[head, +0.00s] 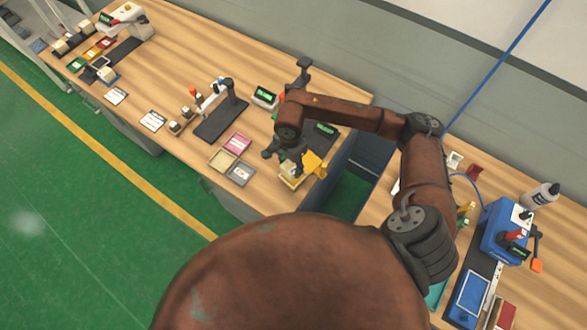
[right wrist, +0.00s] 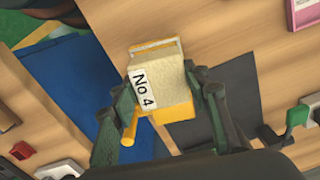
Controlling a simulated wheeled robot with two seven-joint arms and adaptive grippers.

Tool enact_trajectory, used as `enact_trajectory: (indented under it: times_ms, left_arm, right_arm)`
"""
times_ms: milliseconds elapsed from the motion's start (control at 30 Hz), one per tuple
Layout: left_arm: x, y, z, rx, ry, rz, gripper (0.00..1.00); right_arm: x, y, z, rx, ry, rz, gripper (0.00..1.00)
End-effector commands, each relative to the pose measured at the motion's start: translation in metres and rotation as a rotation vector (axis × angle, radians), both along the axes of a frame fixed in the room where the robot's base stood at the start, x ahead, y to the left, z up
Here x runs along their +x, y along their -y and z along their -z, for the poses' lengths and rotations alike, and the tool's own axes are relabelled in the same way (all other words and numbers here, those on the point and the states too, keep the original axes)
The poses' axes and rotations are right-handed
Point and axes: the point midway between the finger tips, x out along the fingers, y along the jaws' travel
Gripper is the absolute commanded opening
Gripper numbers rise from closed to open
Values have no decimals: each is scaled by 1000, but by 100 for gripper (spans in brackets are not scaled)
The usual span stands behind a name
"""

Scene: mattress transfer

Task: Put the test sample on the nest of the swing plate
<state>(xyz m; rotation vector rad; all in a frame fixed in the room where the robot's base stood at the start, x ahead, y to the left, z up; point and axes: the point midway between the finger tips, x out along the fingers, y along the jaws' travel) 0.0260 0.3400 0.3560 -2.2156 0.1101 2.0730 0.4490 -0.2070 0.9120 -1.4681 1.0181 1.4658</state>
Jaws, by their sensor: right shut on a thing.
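My right gripper (head: 287,162) is over the table near its right end. In the right wrist view the gripper (right wrist: 170,103) is shut on a cream block labelled "No 4", the test sample (right wrist: 160,75), with one finger on each side. A yellow part (right wrist: 177,113) with a peg-like handle (right wrist: 130,128) is directly under or against the block. In the head view a yellow part (head: 314,163) shows beside the gripper. It may be the swing plate; I cannot tell whether the block rests in its nest. My left gripper is out of view.
Pink and grey trays (head: 237,142) lie left of the gripper. A black-based stand (head: 221,120) and a display unit (head: 265,97) stand behind. A gap with green floor (head: 350,195) separates this table from the right one, which bears a blue machine (head: 503,230).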

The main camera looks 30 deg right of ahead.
Motion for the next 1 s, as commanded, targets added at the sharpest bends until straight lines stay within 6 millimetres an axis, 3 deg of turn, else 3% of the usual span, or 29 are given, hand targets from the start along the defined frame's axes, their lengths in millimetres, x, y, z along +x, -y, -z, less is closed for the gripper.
enact_trajectory:
  times_ms: [233,433,833,867,1000]
  left_arm:
    - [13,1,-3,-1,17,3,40]
    - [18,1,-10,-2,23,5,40]
    - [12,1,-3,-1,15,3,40]
    - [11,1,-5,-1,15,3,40]
    - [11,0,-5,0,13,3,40]
  right_arm:
    - [1,12,14,0,-2,1,20]
    - [1,11,41,2,-2,1,20]
    - [2,11,48,0,1,-1,20]
    - [1,11,47,1,1,-1,45]
    - [1,11,47,1,1,-1,54]
